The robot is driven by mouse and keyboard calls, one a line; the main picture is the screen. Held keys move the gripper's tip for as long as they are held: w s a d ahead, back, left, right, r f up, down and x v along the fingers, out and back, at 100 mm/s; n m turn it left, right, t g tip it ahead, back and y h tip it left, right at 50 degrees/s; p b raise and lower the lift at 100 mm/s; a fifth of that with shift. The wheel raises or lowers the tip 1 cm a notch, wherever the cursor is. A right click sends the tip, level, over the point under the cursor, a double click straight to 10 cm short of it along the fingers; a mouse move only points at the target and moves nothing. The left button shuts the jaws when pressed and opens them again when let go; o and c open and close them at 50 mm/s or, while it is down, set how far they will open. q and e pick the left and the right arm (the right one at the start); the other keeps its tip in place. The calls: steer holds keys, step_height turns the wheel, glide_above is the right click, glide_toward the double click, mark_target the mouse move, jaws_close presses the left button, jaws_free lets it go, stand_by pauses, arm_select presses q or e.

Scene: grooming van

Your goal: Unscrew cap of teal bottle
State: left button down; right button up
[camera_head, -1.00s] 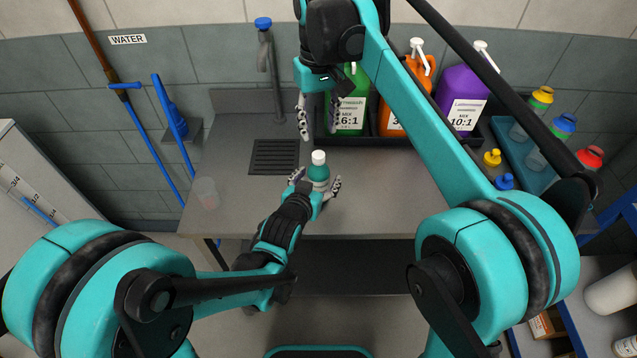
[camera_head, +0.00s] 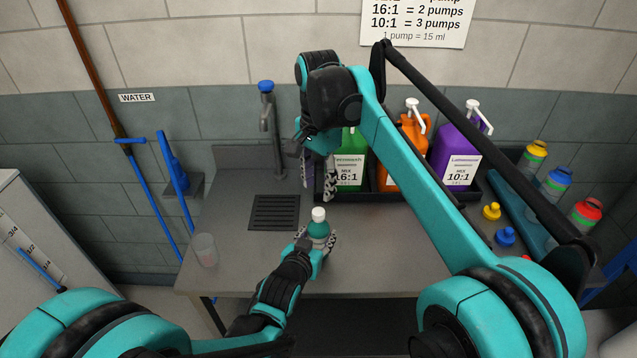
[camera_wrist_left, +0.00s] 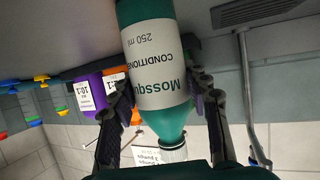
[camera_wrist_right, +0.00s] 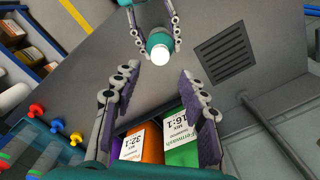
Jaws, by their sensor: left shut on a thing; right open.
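The teal bottle (camera_head: 318,232) stands upright on the grey counter with its white cap (camera_head: 319,214) on. In the left wrist view the bottle (camera_wrist_left: 157,60) shows a white conditioner label and a pale cap (camera_wrist_left: 173,149). My left gripper (camera_head: 317,243) is shut on the bottle's body from the near side. My right gripper (camera_head: 318,182) is open and empty, pointing down above and behind the bottle. In the right wrist view the white cap (camera_wrist_right: 160,54) lies beyond the open fingers of the right gripper (camera_wrist_right: 158,105), apart from them.
Green (camera_head: 350,172), orange (camera_head: 390,178) and purple (camera_head: 455,155) pump jugs stand in a black tray behind. A tap (camera_head: 270,125) and drain grate (camera_head: 274,212) are left of the bottle, with a clear cup (camera_head: 205,250).

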mark_target(318, 211)
steer(key=m, duration=1.7)
steer(key=shift+f+m, duration=0.4)
steer(key=shift+f, duration=0.2)
step_height(318, 211, down, 7)
steer(key=shift+r, duration=0.1)
jaws_close()
